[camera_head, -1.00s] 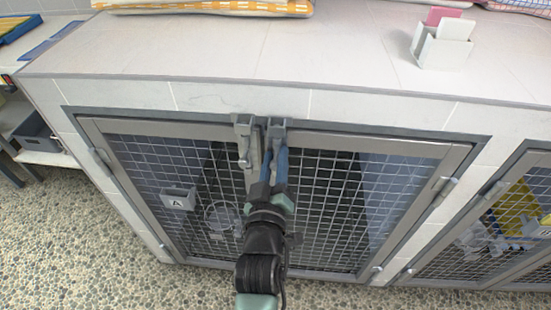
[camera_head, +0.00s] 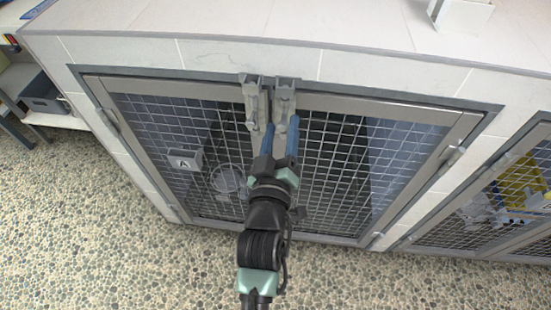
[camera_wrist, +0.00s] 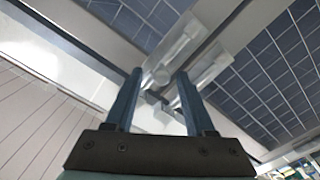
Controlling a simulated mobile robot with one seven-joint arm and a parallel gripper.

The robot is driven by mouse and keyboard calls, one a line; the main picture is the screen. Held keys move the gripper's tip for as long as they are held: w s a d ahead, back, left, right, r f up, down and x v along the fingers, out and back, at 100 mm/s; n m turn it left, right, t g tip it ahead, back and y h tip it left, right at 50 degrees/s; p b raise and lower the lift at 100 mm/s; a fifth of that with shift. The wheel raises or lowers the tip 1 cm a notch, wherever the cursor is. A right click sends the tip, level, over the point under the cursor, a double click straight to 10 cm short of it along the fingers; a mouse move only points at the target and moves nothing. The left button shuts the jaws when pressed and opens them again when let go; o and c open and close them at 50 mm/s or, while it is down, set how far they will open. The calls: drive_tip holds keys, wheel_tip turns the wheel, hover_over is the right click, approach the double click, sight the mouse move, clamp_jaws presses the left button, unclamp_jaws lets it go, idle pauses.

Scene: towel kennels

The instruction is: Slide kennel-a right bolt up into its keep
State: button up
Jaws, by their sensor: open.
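Kennel-a (camera_head: 116,84) has two mesh doors that meet in the middle, with the letter A on a small tag (camera_head: 184,160) on the left door. The right bolt (camera_head: 284,98) is a grey metal fitting at the top inner corner of the right door. The left bolt (camera_head: 252,98) stands close beside it on the left door. My gripper (camera_head: 280,140) is open, its blue fingers just below the bolts and either side of the right bolt's lower part in the picture. Contact cannot be told. In the wrist view my gripper (camera_wrist: 159,80) points at pale, blurred fittings.
A tiled counter top (camera_head: 330,22) overhangs behind the doors, with a white holder (camera_head: 462,12) on it. Another mesh kennel (camera_head: 500,200) stands at the right. A grey bin (camera_head: 44,95) sits on a shelf at the left. The pebbled floor (camera_head: 120,255) in front is clear.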

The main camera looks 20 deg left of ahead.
drive_tip(key=v, duration=1)
drive_tip(key=shift+s+r, duration=0.1)
